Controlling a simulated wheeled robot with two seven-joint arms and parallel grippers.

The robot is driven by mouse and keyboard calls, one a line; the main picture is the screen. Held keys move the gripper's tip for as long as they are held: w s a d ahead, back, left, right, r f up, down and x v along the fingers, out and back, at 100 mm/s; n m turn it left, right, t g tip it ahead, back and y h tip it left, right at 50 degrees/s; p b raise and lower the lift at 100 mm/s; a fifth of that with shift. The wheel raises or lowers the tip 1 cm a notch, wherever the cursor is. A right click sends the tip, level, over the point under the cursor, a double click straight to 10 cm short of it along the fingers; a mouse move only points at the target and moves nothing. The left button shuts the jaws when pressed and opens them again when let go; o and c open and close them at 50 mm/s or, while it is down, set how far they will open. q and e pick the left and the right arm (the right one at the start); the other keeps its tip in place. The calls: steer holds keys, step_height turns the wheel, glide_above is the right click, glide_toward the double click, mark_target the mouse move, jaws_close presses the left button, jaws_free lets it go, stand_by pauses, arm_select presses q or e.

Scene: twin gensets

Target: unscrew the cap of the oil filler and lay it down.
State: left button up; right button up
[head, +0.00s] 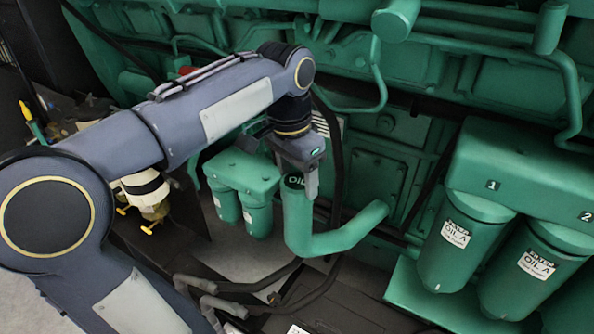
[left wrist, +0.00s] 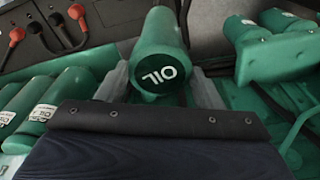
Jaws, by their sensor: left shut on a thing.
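The oil filler is a green bent pipe (head: 312,238) that rises from the engine side. Its dark green round cap (head: 294,181), marked OIL in white, sits on the upright mouth. In the left wrist view the cap (left wrist: 162,73) faces the camera on top of the pipe. My left gripper (head: 299,184) is over the mouth from above, with one finger in sight along its right side. The left wrist view shows a grey finger on each side of the cap, shut on it. I cannot tell whether the cap is loose. My right gripper is out of view.
Small green filters (head: 258,218) stand close left of the filler. Large OIL A filters (head: 465,240) hang at the right. Black hoses (head: 330,280) run below. A pipe and the engine block (head: 390,130) lie behind. Red-capped terminals (left wrist: 76,12) show in the left wrist view.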

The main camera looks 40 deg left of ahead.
arm_select(q)
steer(key=shift+r+n, duration=0.1)
steer(key=shift+n, duration=0.7)
steer(key=n+p, duration=0.1)
steer(key=n, duration=0.2)
steer(key=shift+r, duration=0.15)
steer(key=shift+w+n+y, duration=0.1)
steer(key=shift+n+y, duration=0.2)
steer(key=shift+n, duration=0.5)
